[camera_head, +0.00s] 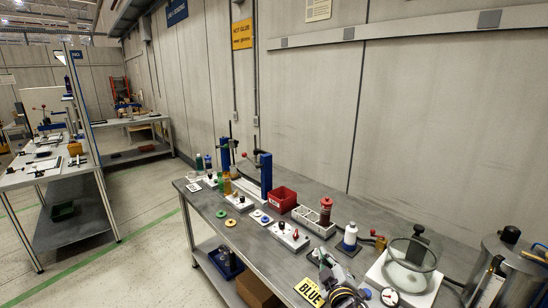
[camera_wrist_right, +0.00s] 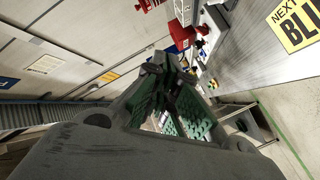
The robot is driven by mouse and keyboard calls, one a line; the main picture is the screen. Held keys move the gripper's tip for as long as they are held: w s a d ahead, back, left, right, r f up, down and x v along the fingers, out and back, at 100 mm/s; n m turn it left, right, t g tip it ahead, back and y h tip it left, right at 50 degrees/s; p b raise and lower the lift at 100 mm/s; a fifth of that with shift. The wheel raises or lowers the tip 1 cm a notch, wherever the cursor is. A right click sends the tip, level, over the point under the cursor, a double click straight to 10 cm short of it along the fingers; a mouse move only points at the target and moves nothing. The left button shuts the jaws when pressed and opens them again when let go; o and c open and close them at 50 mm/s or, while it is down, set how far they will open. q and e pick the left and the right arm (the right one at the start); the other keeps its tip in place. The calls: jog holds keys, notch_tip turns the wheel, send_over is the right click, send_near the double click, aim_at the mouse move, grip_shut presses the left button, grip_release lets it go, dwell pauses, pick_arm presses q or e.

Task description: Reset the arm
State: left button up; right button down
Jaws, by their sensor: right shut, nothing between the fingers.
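My right gripper (camera_head: 325,262) is low in the head view, over the front edge of the grey workbench (camera_head: 345,205). In the right wrist view its dark fingers with green pads (camera_wrist_right: 163,75) are shut with nothing between them. A yellow sign reading BLUE (camera_head: 309,291) lies close to it on the left; the sign also shows at the top right of the wrist view (camera_wrist_right: 297,24). My left gripper is not in view.
A red bin (camera_head: 282,199), a white rack (camera_head: 314,221) and a blue press (camera_head: 265,176) stand farther left.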

jog(key=s+d+f+m+g, duration=0.1)
jog(key=s+f+g, duration=0.1)
jog(key=s+f, duration=0.1)
jog(key=s+d+f+m+g+h, duration=0.1)
jog(key=s+d+f+m+g, duration=0.1)
jog(key=s+f, duration=0.2)
jog(key=s+d+f+m+g, duration=0.2)
jog(key=s+f, duration=0.1)
jog(key=s, duration=0.2)
jog(key=shift+d+f+g+h, duration=0.25)
jog(key=shift+f+g+h, duration=0.05)
jog(key=shift+f+h, duration=0.1)
jog(key=s+f+m+g+y, duration=0.1)
jog(key=s+f+g, duration=0.2)
jog(key=s, duration=0.5)
jog(key=s+f+m+g, duration=0.2)
jog(key=s+g, duration=0.2)
jog(key=s, duration=0.5)
notch_tip(320, 180, down, 34)
jog(key=s, duration=0.2)
jog(key=s+d+f+g, duration=0.1)
jog(key=s+d+f, duration=0.1)
jog(key=s+f, duration=0.7)
jog(key=s+d+f+g, duration=0.1)
jog(key=s+d+f, duration=0.2)
jog(key=s+f, duration=0.7)
jog(key=s, duration=0.3)
jog(key=shift+s+f+n, duration=0.15)
jog(key=shift+s+n, duration=0.1)
jog(key=shift+n, duration=0.05)
